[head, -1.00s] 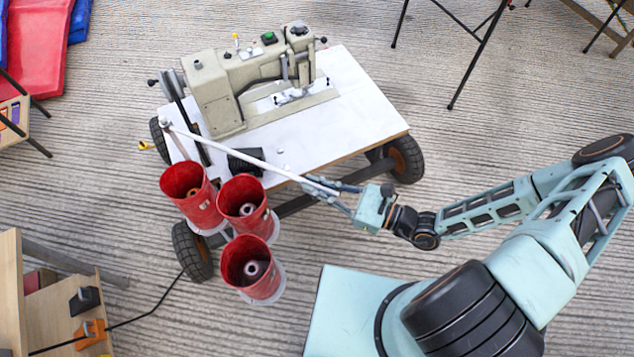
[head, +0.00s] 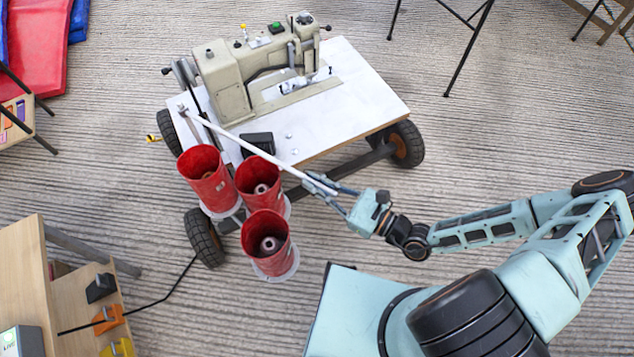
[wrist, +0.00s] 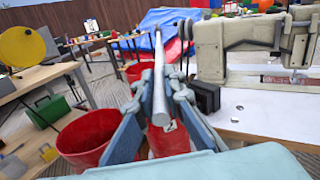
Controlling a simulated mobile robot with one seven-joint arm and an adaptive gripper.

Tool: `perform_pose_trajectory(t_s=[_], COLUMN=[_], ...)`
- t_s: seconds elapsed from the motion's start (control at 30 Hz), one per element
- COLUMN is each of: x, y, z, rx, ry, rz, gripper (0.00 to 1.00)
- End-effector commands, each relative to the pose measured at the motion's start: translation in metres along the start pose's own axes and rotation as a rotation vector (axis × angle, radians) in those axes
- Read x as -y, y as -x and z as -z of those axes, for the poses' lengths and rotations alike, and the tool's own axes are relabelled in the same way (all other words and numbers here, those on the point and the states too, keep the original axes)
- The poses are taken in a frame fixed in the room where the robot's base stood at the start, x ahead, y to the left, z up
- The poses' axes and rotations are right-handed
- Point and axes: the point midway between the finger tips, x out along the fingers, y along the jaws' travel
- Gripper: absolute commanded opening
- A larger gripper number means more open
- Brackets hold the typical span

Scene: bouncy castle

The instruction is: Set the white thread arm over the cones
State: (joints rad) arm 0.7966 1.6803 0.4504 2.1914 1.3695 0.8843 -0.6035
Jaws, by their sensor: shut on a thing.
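The white thread arm (head: 255,151) is a long thin rod running from a pivot at the left of the sewing table (head: 372,107) to my gripper (head: 322,184). My gripper is shut on its free end; in the wrist view the rod (wrist: 159,85) lies between the fingers. Three red cones (head: 206,176), (head: 259,183), (head: 266,243) stand in a cluster at the table's front left corner, open tops up. In the wrist view my fingers partly hide the cones.
A beige sewing machine (head: 222,84) stands on the wheeled white table. A small black box (head: 257,143) sits near the rod. A wooden shelf unit (head: 85,312) stands at lower left, with a black cable on the floor. Floor between shelf and cones is open.

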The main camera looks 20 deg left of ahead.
Motion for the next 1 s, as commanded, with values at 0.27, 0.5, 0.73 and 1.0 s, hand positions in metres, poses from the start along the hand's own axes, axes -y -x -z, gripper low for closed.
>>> perform_pose_trajectory(t_s=[0.27,0.5,0.73,1.0], x=[-0.0067,-0.0092,-0.0082,-0.0047], y=[-0.0008,-0.0009,-0.0011,0.0018], z=[0.0013,0.0014,0.0013,0.0007], rx=[-0.004,-0.005,-0.004,-0.003], ry=[-0.005,-0.007,-0.006,-0.003], rz=[-0.01,-0.015,-0.013,-0.007], gripper=[0.0,0.0,0.27,0.27])
